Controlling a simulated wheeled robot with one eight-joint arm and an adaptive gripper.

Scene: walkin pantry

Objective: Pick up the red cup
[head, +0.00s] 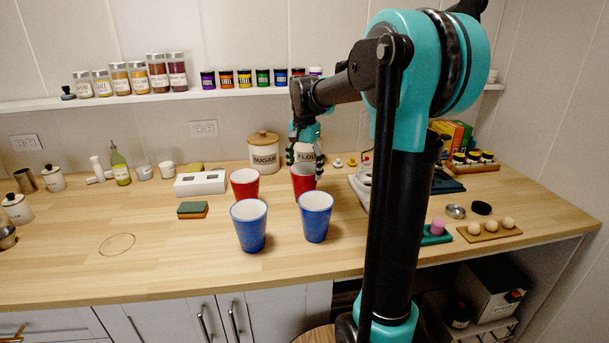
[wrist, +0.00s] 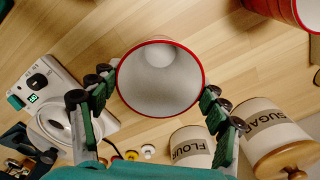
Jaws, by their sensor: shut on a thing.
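A red cup (head: 304,184) with a white inside stands upright among the cups on the wooden counter. My gripper (head: 304,166) reaches down over it from behind, with one finger on each side. In the wrist view the cup's open mouth (wrist: 160,82) lies between the green finger pads, which are shut on it near the rim. I cannot tell whether its base is off the counter. A second red cup (head: 245,185) stands just to the left; its side also shows at the top right of the wrist view (wrist: 285,10).
Two blue cups (head: 250,225) (head: 316,217) stand close in front. Behind are the sugar canister (head: 264,154), the flour canister (wrist: 191,147) and a white scale (wrist: 55,105). A white holder (head: 200,184) and a sponge (head: 192,210) lie left. The front left counter is mostly clear.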

